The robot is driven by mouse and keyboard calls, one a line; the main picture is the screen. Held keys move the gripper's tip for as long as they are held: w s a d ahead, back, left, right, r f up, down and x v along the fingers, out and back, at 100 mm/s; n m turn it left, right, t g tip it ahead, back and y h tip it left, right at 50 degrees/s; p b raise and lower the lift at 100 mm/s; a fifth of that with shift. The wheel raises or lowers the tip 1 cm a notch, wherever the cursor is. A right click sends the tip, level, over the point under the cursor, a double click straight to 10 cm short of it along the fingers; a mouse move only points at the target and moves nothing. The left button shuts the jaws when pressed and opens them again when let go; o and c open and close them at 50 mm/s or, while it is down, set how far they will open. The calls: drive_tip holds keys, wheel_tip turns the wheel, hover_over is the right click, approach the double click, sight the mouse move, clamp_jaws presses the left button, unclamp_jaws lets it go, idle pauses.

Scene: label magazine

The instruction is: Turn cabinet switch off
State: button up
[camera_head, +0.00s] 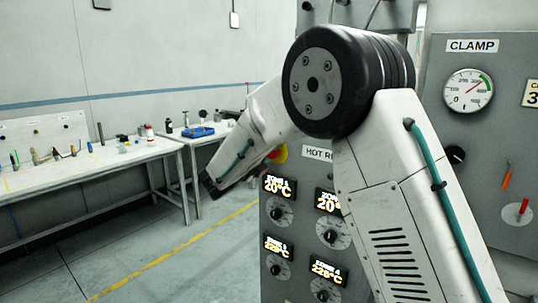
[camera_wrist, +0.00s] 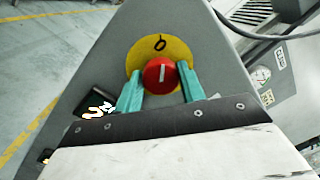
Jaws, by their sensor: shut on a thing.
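The cabinet switch is a red round knob (camera_wrist: 160,70) with a white line on a yellow disc (camera_wrist: 146,50), fixed to the grey cabinet (camera_wrist: 112,66). A black symbol shows on the disc above the knob. The white line points nearly straight up in the wrist view. My gripper (camera_wrist: 159,79) has two teal fingers, one on each side of the knob, and it is shut on it. In the head view, part of the yellow disc (camera_head: 282,153) shows beside my arm, while my fingers are hidden.
Below the switch, the cabinet carries several dials and lit displays, such as the zone 1 display (camera_head: 279,188). A grey panel with a clamp gauge (camera_head: 468,91) stands at right. White workbenches (camera_head: 110,157) with tools stand at left. The floor (camera_head: 190,262) between is clear.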

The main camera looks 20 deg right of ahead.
drive_tip(key=shift+n, duration=0.5)
drive_tip(key=o, duration=1)
drive_tip(key=shift+c, duration=0.2)
drive_tip(key=v, duration=0.8)
